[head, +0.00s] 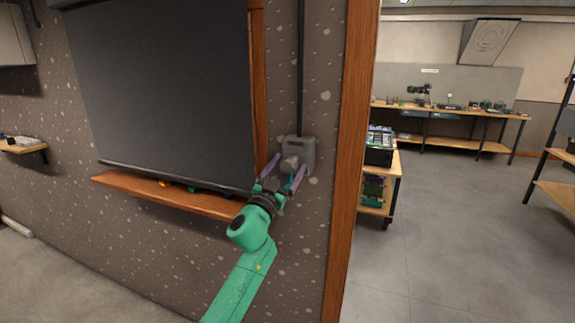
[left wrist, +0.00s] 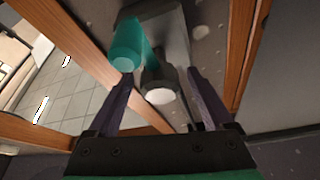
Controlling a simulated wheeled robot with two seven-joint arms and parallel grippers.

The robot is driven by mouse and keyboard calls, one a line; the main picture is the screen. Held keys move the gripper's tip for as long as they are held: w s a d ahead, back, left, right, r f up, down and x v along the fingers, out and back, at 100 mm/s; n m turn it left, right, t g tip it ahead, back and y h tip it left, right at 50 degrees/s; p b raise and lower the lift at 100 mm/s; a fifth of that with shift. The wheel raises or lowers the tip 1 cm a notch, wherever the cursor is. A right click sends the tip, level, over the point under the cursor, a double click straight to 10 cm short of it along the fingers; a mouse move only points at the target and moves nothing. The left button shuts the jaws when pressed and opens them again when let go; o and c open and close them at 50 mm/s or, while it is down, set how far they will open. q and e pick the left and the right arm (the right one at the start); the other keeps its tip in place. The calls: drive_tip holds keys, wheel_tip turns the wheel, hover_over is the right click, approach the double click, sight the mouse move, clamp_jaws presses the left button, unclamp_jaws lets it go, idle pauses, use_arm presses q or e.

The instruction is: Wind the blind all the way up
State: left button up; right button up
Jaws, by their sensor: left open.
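The dark blind (head: 160,85) hangs down over the window, its bottom bar just above the wooden sill (head: 165,194). A grey winder box (head: 305,150) is on the wall right of the window, with a round grey hub (head: 289,163) on its front. My left gripper (head: 290,161) is open in front of the box, its purple fingers on either side of the hub. In the left wrist view the pale-ended hub (left wrist: 160,88) lies between the fingers, and a teal cylindrical handle (left wrist: 126,46) stands beside it, near the left fingertip. Contact cannot be told. My right gripper is not in view.
A dark cord or rod (head: 300,70) runs up the wall from the box. A wooden post (head: 352,150) stands close to the right, with an open doorway beyond. A shelf cart (head: 376,190) stands past it. Small coloured objects lie on the sill.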

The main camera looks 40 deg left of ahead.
use_arm(q)
clamp_jaws()
drive_tip(key=shift+n, duration=0.4)
